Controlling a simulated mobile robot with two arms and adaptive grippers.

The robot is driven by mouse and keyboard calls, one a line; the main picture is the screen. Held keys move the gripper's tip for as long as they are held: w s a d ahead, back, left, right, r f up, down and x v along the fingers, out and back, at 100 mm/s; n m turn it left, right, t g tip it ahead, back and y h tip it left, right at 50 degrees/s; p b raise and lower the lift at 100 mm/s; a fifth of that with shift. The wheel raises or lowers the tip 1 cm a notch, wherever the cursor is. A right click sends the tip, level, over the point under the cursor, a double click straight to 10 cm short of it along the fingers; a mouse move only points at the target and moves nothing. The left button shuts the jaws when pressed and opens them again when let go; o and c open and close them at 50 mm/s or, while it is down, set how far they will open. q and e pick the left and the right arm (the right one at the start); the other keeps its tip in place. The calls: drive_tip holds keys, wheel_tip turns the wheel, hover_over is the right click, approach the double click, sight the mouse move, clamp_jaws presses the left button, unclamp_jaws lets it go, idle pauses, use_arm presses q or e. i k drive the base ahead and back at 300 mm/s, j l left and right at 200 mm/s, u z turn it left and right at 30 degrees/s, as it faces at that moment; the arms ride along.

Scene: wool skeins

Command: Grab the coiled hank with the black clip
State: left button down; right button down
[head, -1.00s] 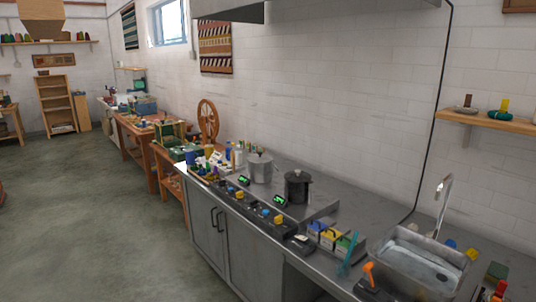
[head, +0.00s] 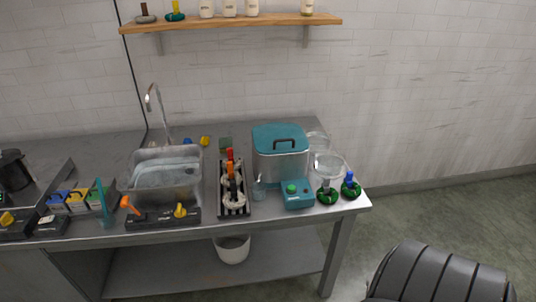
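A narrow black rack (head: 234,211) on the steel counter holds pale coiled hanks in a row, with upright clips in red, orange and what looks like black. The hank with the dark clip (head: 233,199) seems to sit toward the near half of the rack; the clips overlap and are small, so this is not certain. Two dark green coils stand at the counter's right end: one with a blue top (head: 350,189), one with a green top (head: 327,195). Neither of my grippers is in view.
A sink (head: 165,178) lies left of the rack; a teal-lidded tank (head: 280,160), a teal device (head: 298,195) and clear containers (head: 329,168) stand right. A wall shelf (head: 230,22) is above. A white bucket (head: 233,248) is below. A dark ribbed object (head: 437,276) fills the lower right.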

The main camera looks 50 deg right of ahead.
sight(233, 193)
drive_tip(key=z, duration=1.15)
drive_tip(key=i+j+z, duration=0.1)
drive_tip(key=j+z, duration=0.15)
